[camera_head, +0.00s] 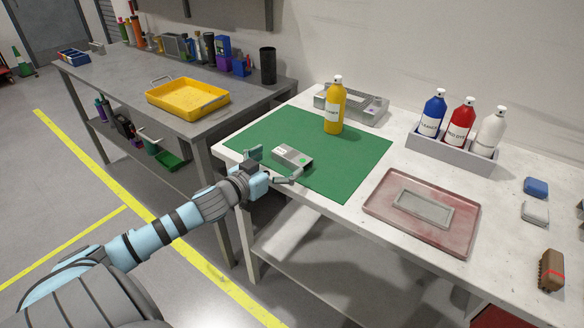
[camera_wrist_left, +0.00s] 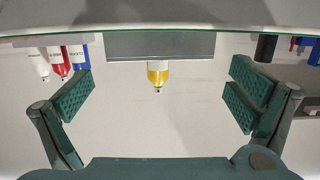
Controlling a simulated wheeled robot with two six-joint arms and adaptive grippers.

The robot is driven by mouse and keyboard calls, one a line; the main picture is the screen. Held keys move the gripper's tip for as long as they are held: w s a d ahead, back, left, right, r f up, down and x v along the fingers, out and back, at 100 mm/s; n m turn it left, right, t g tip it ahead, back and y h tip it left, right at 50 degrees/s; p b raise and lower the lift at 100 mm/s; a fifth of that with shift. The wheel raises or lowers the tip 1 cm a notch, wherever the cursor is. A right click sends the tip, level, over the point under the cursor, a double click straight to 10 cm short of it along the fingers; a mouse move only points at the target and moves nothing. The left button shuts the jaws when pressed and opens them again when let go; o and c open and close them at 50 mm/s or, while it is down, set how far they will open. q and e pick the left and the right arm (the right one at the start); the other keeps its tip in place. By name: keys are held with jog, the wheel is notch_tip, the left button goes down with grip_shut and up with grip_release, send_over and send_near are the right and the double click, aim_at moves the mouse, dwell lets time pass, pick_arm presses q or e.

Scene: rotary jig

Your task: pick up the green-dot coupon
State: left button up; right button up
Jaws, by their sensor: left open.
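The green-dot coupon (camera_head: 291,156) is a light grey block with a small green dot on its top. It lies on the green mat (camera_head: 345,172) near the mat's front left edge. My left gripper (camera_head: 275,164) is open and low at the near side of the coupon, with its fingers spread towards the block's two ends. In the left wrist view, which is upside down, a grey block face (camera_wrist_left: 160,46) shows ahead between the open fingers (camera_wrist_left: 162,92), apparently not touched. The green dot is hidden there. My right gripper is not in view.
A yellow bottle (camera_head: 334,108) stands on the mat behind the coupon, before a grey fixture (camera_head: 366,107). A caddy (camera_head: 450,150) holds blue, red and white bottles. A reddish tray (camera_head: 382,207) with a grey frame lies to the right. The mat right of the coupon is clear.

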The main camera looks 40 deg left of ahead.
aim_at(290, 156)
pick_arm(q)
jog(key=shift+w+f, duration=0.15)
jog(key=shift+w, duration=0.2)
jog(key=w+b, duration=0.2)
jog(key=w+f+b, duration=0.1)
jog(key=w+b, duration=0.1)
jog(key=shift+w, duration=0.65)
jog(key=shift+s+r, duration=0.1)
jog(key=c, duration=0.9)
jog(key=shift+c, duration=0.3)
